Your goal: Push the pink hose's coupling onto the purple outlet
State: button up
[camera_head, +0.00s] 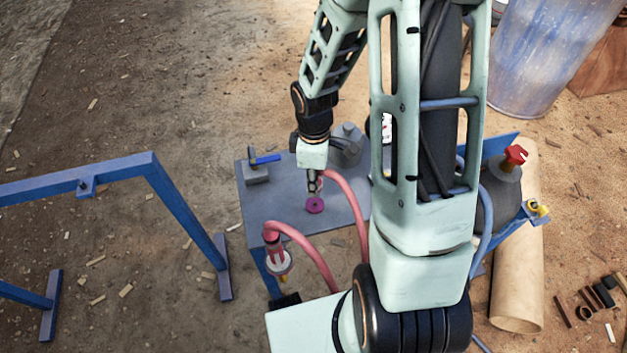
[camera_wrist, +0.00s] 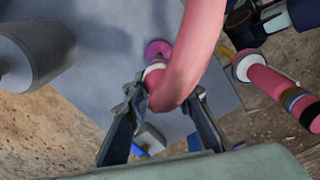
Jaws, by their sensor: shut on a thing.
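In the wrist view the hose (camera_wrist: 192,50) bends down between the fingers of my gripper (camera_wrist: 168,95). My gripper is shut on the hose's end at its coupling, whose pale ring (camera_wrist: 154,68) shows beyond the fingers. The purple outlet (camera_head: 315,205) shows as a round disc over the grey table, just below the gripper in the head view. In the wrist view the purple outlet (camera_wrist: 158,48) appears just beyond the pale ring. Whether coupling and outlet touch is hidden.
A second pink hose (camera_head: 300,240) ends at a fitting with a white flange (camera_head: 278,264) at the front left of the grey table (camera_head: 270,205). A blue-handled valve (camera_head: 260,163) stands at the table's back left. A blue frame (camera_head: 110,170) stands farther left.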

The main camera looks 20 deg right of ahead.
aim_at(314, 202)
jog(key=shift+f+b, duration=2.35)
jog(key=shift+f, duration=0.45)
jog(key=shift+f, duration=0.55)
dwell(0.4)
jog(key=o, duration=1.2)
jog(key=shift+c, duration=0.2)
notch_tip(314, 202, up, 12)
